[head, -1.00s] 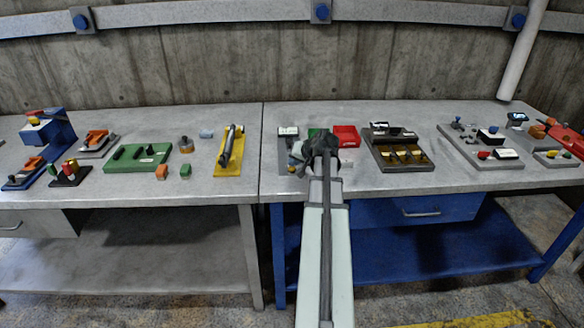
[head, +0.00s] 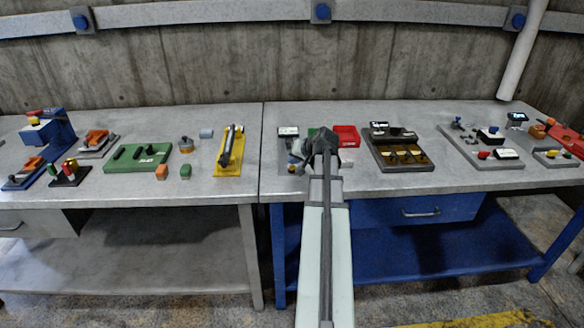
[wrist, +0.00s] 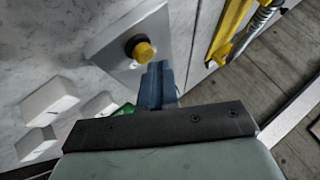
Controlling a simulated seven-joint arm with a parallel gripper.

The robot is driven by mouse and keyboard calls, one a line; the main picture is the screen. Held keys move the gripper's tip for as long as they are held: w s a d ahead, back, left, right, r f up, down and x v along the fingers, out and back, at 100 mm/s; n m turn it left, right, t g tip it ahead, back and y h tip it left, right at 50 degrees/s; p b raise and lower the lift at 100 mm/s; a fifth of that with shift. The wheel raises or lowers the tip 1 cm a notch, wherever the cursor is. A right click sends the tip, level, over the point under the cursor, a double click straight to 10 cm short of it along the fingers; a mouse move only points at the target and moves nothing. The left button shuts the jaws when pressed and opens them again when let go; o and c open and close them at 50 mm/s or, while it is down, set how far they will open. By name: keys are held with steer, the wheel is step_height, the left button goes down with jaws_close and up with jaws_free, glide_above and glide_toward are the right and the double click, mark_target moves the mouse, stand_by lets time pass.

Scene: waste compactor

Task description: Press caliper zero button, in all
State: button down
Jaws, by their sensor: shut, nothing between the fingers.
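A yellow round button (wrist: 144,52) in a black collar stands on a grey plate (wrist: 125,35) in the wrist view. My gripper (wrist: 157,66) is shut and empty. Its blue-grey fingertips are just beside the button, to its lower right in that view; I cannot tell whether they touch it. In the head view, a grey plate with a small dark-and-white display (head: 288,131) lies on the right bench. My gripper (head: 298,150) is over this plate, and my wrist hides part of it. I cannot make out a caliper clearly.
White blocks (wrist: 50,100) lie left of the plate in the wrist view. A yellow stand with a metal bar (head: 229,150) is to the left in the head view. A red bin (head: 346,135) is behind my wrist, and a dark tray (head: 378,160) is to the right.

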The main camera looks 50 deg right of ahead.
mark_target(294, 168)
steer(key=shift+r, duration=0.4)
steer(key=shift+r, duration=0.1)
steer(key=shift+r, duration=2.4)
steer(key=shift+w, duration=0.1)
